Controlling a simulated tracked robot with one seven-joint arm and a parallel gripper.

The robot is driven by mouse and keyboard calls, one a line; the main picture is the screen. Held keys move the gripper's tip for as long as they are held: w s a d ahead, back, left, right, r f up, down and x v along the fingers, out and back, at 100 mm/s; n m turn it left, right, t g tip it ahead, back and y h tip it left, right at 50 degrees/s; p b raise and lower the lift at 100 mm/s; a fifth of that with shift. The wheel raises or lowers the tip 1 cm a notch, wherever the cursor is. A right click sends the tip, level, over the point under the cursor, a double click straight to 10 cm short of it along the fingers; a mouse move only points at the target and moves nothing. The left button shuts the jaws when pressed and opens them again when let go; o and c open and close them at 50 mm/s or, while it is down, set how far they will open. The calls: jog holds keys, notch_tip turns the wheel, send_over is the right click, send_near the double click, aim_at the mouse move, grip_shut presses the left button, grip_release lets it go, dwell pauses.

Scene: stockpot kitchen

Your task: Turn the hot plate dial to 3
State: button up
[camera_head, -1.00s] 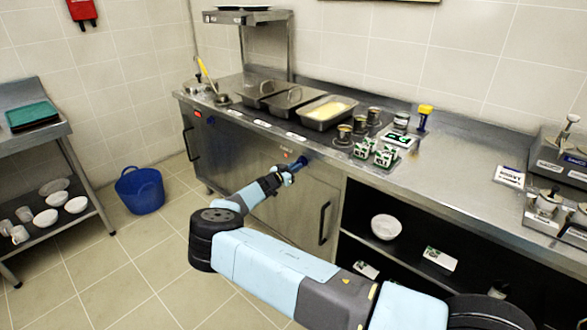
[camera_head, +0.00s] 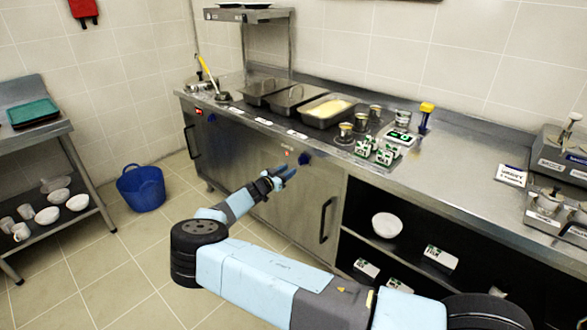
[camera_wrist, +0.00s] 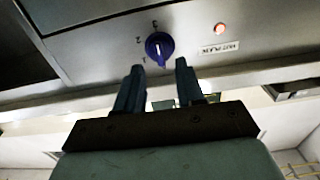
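The hot plate dial (camera_head: 304,158) is a blue knob on the steel front panel of the counter. In the wrist view the dial (camera_wrist: 159,44) has the marks 1, 2 and 3 around its left side and top. A pale mark shows at its lower end, away from the 3; the exact setting is hard to read. My gripper (camera_head: 286,173) is below and left of the dial, apart from it. In the wrist view my gripper (camera_wrist: 159,66) has its two fingers spread and empty, with the dial ahead between and beyond the tips.
A lit red lamp (camera_wrist: 220,29) and a label (camera_wrist: 220,47) are right of the dial in the wrist view. A cabinet door handle (camera_head: 326,220) is below the panel. A blue bucket (camera_head: 141,190) stands on the floor, with clear floor around it.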

jog(key=v, duration=0.7)
jog(key=shift+s+a, duration=0.25)
jog(key=shift+s, duration=0.1)
jog(key=shift+f, duration=0.1)
